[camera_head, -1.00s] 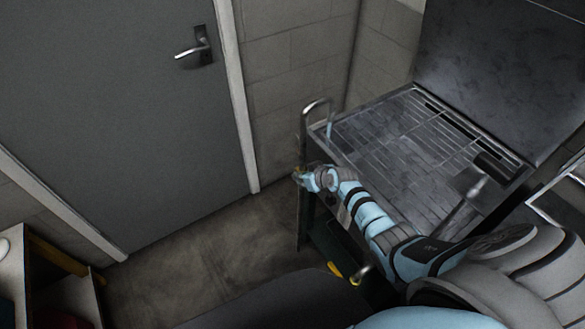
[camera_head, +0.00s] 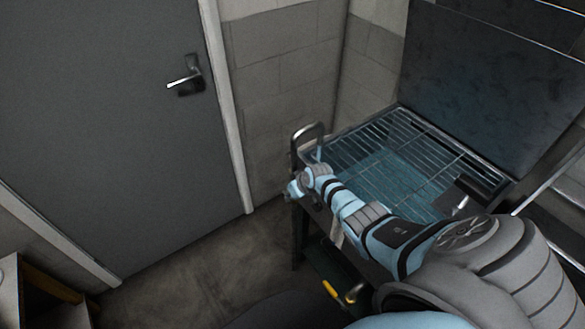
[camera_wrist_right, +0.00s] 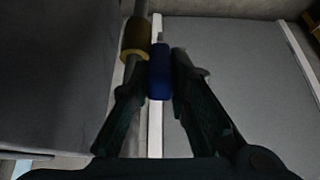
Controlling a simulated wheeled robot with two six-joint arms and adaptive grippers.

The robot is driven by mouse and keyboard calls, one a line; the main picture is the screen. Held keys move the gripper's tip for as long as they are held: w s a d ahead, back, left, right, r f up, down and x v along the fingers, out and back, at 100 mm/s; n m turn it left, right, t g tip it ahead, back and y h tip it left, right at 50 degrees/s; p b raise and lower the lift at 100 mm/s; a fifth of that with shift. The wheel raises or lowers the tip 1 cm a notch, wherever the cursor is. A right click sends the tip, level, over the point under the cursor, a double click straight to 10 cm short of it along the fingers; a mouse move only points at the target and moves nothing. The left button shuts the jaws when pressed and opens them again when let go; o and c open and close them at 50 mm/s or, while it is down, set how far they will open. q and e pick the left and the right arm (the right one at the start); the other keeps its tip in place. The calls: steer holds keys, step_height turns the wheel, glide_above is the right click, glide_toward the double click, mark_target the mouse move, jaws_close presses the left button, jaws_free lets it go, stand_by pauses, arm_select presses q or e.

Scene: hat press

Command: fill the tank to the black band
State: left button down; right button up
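The tank (camera_head: 352,137) is a metal basin with a wire grate, right of centre in the head view. Blue-tinted water (camera_head: 375,175) shows through the grate. I cannot clearly make out the black band on its inner wall. A curved metal spout (camera_head: 308,130) stands at its near left corner, with a pale blue streak below its mouth. My right gripper (camera_head: 293,189) is beside this corner, below the spout. In the right wrist view its fingers flank a blue handle (camera_wrist_right: 160,73), apparently touching both sides, beside a brass fitting (camera_wrist_right: 136,38). My left gripper is out of view.
A dark upright panel (camera_head: 490,80) rises behind the tank. A yellow-ended handle (camera_head: 331,290) shows below the tank's front. A grey door (camera_head: 110,120) and open floor (camera_head: 190,260) lie left. A wooden shelf unit (camera_head: 45,290) is at lower left.

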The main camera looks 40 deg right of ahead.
steer(key=o, duration=0.4)
steer(key=v, duration=1.2)
